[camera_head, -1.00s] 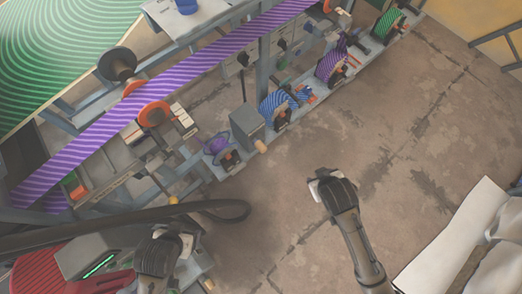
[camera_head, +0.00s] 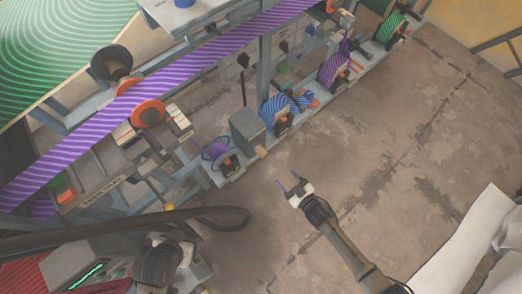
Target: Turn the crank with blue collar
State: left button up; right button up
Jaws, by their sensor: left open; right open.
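A row of striped discs runs along the machine's near rail: a blue one (camera_head: 274,110), a purple one (camera_head: 332,69) and a green one (camera_head: 388,27). A grey box (camera_head: 247,130) with a short wooden handle (camera_head: 262,152) stands left of the blue disc. I cannot tell for sure which part is the crank with the blue collar. My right gripper (camera_head: 288,180) is open and empty over the floor, below and right of the wooden handle, apart from it. My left gripper (camera_head: 187,249) is at the lower left, partly hidden by its own arm, touching no crank that I can see.
A purple striped belt (camera_head: 190,64) crosses the machine diagonally, past an orange roller (camera_head: 148,113). A thick black hose (camera_head: 215,211) loops at the lower left. A white sheet (camera_head: 455,250) lies at the lower right. The brown floor (camera_head: 400,140) on the right is clear.

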aim_at(265, 156)
jog(key=shift+y, duration=0.4)
jog(key=b+x, duration=0.1)
jog(key=x, duration=0.3)
jog(key=r+b+x, duration=0.1)
jog(key=b+x, duration=0.1)
jog(key=x, duration=0.2)
jog(key=b+x, duration=0.2)
jog(key=x, duration=0.2)
jog(key=shift+w+a+r, duration=0.15)
jog(key=shift+a, duration=0.25)
jog(key=shift+w+a, duration=0.3)
jog(key=shift+a, duration=0.05)
jog(key=shift+w+r, duration=0.1)
jog(key=shift+c, duration=0.5)
grip_shut()
